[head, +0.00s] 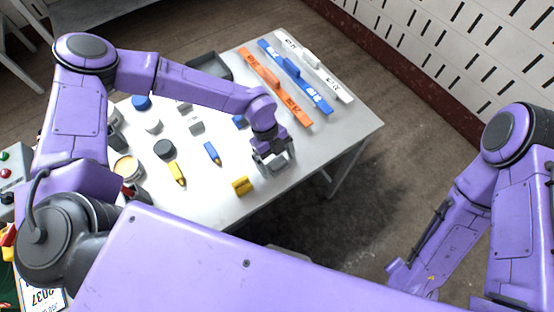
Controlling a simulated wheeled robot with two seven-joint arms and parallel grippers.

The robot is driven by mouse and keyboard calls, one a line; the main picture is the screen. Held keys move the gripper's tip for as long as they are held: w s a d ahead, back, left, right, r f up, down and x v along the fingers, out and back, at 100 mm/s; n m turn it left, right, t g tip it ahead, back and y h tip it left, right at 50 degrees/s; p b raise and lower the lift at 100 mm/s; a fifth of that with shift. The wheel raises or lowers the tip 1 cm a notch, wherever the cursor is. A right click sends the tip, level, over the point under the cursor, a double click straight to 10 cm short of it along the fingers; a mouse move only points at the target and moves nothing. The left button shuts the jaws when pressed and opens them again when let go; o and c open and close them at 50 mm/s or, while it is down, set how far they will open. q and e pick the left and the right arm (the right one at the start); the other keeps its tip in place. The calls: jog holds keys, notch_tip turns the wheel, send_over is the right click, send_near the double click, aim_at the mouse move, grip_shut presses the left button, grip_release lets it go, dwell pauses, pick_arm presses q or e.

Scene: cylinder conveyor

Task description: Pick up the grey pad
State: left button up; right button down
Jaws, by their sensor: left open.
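My left gripper (275,168) points down over the right front part of the white table (325,140). It is open, and I cannot make out anything between its fingers. Several small pieces lie left of it. Among them are a small light grey block (196,126), another grey piece (184,106) partly hidden by my left arm, and a dark grey round piece (164,149). I cannot tell which of these is the grey pad. My right arm is at the right, away from the table, and its gripper does not show.
A yellow block (241,186), a blue marker-like piece (212,153) and a yellow one (177,174) lie near the front. A dark tray (215,64) stands at the back.

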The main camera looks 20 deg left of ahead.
pick_arm(q)
jog(key=shift+s+f, duration=0.1)
jog(key=shift+s, duration=0.05)
jog(key=c, duration=1.1)
jog(key=shift+r, duration=0.45)
jog(key=s+a+r+p, duration=0.1)
jog(key=s+r, duration=0.3)
jog(key=s+a+r+p, duration=0.2)
jog(key=s+r, duration=0.2)
jog(key=s+a+r+p, duration=0.1)
jog(key=s+a+r, duration=0.1)
jog(key=s+r, duration=0.2)
jog(key=shift+s+r+p, duration=0.1)
jog(key=shift+s+p, duration=0.25)
jog(key=shift+s, duration=0.05)
